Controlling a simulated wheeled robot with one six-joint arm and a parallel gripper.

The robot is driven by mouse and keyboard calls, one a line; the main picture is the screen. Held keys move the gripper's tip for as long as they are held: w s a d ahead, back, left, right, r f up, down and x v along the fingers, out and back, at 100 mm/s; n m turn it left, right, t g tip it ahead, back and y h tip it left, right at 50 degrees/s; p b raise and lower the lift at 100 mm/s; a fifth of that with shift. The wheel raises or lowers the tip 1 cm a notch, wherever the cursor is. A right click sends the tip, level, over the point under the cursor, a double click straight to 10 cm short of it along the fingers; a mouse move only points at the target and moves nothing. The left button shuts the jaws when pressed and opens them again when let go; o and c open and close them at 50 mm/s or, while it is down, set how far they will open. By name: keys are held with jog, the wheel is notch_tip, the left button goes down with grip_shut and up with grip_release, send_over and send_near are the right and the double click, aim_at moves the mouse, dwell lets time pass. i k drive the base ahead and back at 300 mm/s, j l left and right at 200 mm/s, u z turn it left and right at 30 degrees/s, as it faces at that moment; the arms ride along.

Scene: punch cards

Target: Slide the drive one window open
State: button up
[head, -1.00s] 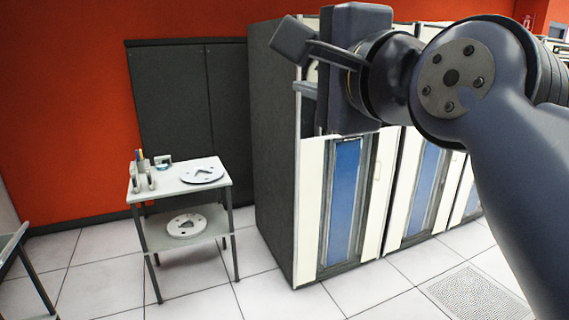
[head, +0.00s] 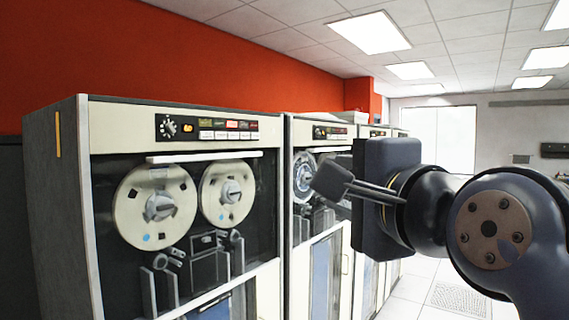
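The nearest tape drive (head: 185,120), at the left in the head view, has a cream control panel and a dark front window area (head: 115,200). Two cream reels (head: 155,207) show clearly behind it. A white horizontal bar (head: 205,157) runs along the top of this area, just under the panel. I cannot tell the glass itself from the opening. My gripper (head: 333,180) is at the right, seen side-on, in front of the second drive and apart from the first drive's bar in the picture. Its finger gap is hidden. Nothing shows held in it.
More tape drives (head: 334,131) stand in a row to the right of the first, partly behind my arm. A red wall (head: 60,50) is behind. Floor (head: 415,290) shows clear at the lower right, with a perforated tile.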

aim_at(161, 158)
jog(key=i+l+u, duration=0.15)
jog(key=i, duration=0.3)
jog(key=i+l+u, duration=0.2)
jog(key=i, duration=0.25)
jog(key=i+l+u, duration=0.15)
jog(key=i+l, duration=0.15)
jog(key=i, duration=0.15)
jog(key=i+l+u, duration=0.25)
jog(key=u, duration=0.2)
jog(key=i+l+u, duration=0.35)
jog(key=u, duration=0.15)
jog(key=i+l+u, duration=0.2)
jog(key=l+u, duration=0.25)
